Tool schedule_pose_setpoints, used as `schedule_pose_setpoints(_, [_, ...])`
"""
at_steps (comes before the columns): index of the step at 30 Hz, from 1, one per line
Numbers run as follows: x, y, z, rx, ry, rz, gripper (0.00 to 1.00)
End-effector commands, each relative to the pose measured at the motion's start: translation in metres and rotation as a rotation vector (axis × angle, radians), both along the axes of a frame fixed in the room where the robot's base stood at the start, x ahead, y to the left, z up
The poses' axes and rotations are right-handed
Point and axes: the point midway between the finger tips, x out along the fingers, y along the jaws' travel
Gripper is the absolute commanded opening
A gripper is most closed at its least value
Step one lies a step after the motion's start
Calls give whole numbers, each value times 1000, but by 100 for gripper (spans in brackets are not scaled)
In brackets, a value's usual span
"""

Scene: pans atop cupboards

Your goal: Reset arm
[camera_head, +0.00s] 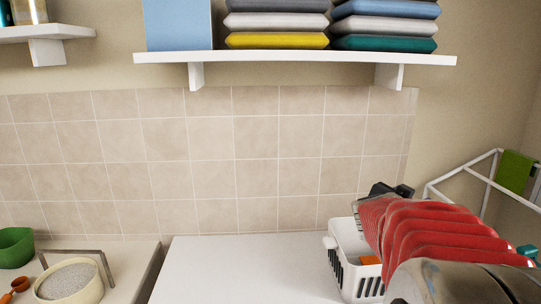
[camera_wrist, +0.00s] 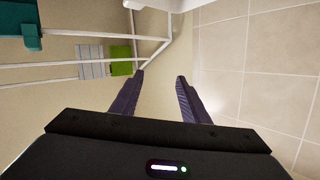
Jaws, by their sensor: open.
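My gripper (camera_wrist: 160,92) shows in the wrist view with its two dark fingers apart and nothing between them. Beyond it are a plain wall and a tiled wall. In the head view my red and grey arm reaches in from the lower right, and its dark far end is over the white basket near the tiled wall. The fingers cannot be made out there.
A white slotted basket (camera_head: 352,262) stands on the white top (camera_head: 240,270), partly behind my arm. A white rack (camera_head: 470,174) with a green cloth (camera_head: 514,171) is at right. A shelf (camera_head: 290,57) holds folded stacks. A cream bowl (camera_head: 70,283) and green bowl (camera_head: 15,247) are at left.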

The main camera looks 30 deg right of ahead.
Motion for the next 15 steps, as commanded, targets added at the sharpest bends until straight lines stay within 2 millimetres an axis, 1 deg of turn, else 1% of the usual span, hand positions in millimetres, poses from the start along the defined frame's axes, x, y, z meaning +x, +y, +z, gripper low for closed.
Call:
schedule_pose_setpoints(1, [20, 21, 6, -1, -11, 82, 42])
schedule_pose_setpoints(2, [31, 32, 8, 3, -17, 129, 42])
schedule_pose_setpoints(3, [45, 49, 10, 8, -23, 193, 42])
schedule_pose_setpoints(5, [64, 76, 13, 18, -27, 287, 42])
schedule_pose_setpoints(6, [75, 94, 14, 27, -28, 348, 42])
schedule_pose_setpoints(8, [90, 123, 15, 42, -23, 440, 42])
schedule_pose_setpoints(9, [98, 143, 15, 52, -19, 499, 42])
schedule_pose_setpoints(10, [104, 158, 14, 61, -14, 544, 42])
schedule_pose_setpoints(11, [108, 173, 13, 70, -8, 587, 42])
schedule_pose_setpoints(12, [114, 194, 11, 85, 3, 647, 42])
schedule_pose_setpoints(14, [119, 226, 8, 107, 22, 731, 42])
schedule_pose_setpoints(15, [120, 247, 5, 124, 40, 787, 42])
